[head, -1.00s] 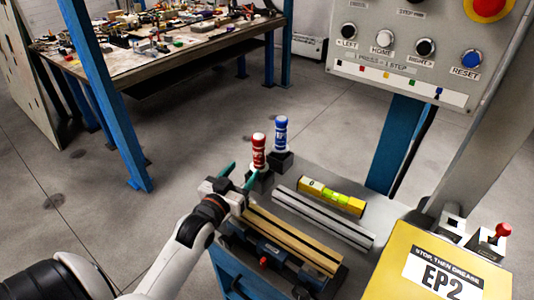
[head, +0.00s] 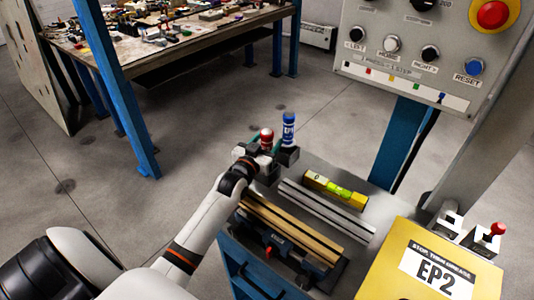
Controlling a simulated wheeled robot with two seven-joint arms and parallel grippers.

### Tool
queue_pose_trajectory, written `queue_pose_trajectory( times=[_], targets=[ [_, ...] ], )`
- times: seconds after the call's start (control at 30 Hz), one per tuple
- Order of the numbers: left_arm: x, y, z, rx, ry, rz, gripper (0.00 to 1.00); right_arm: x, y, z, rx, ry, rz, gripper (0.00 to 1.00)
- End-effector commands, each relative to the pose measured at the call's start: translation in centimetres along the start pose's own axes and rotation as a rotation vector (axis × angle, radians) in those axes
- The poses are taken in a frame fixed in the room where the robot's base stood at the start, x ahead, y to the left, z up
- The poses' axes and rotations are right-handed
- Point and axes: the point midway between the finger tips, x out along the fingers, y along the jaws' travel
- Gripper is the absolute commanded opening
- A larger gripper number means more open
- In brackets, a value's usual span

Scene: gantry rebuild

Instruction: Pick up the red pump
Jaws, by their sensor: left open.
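The red pump (head: 267,138) is a small red cylinder with a white band, upright in a dark holder at the far left corner of the bench top. Its lower part is hidden behind my left gripper (head: 260,151). My left gripper is open, with its green-tipped fingers at the pump; I cannot tell whether they touch it. The blue pump (head: 288,130) stands upright in its own dark holder just to the right. My right gripper is not in view.
The bench top holds a yellow level (head: 335,189), metal rails (head: 323,210) and a vise with wooden strips (head: 287,233). A yellow EP2 box (head: 400,291) stands at the right. A control panel (head: 420,50) hangs above. A cluttered table (head: 190,52) stands behind.

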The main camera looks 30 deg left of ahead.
Motion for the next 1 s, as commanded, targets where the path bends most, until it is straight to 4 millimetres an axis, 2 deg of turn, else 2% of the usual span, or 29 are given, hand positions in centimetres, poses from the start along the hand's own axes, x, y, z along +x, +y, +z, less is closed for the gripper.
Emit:
queue_pose_trajectory(
  times=[0.2,0.23,0.57,1.0],
  targets=[
    [0.07,-0.01,-0.07,0.000,0.000,0.000,0.57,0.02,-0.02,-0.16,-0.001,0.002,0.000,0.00],
    [0.07,-0.01,-0.07,0.000,0.000,0.000,0.54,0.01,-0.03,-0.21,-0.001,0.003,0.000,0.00],
    [0.05,-0.01,-0.06,0.000,0.000,0.000,0.00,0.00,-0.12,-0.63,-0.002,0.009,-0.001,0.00],
    [0.10,-0.02,0.75,0.001,-0.008,-0.001,0.00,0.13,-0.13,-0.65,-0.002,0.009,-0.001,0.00]
  ],
)
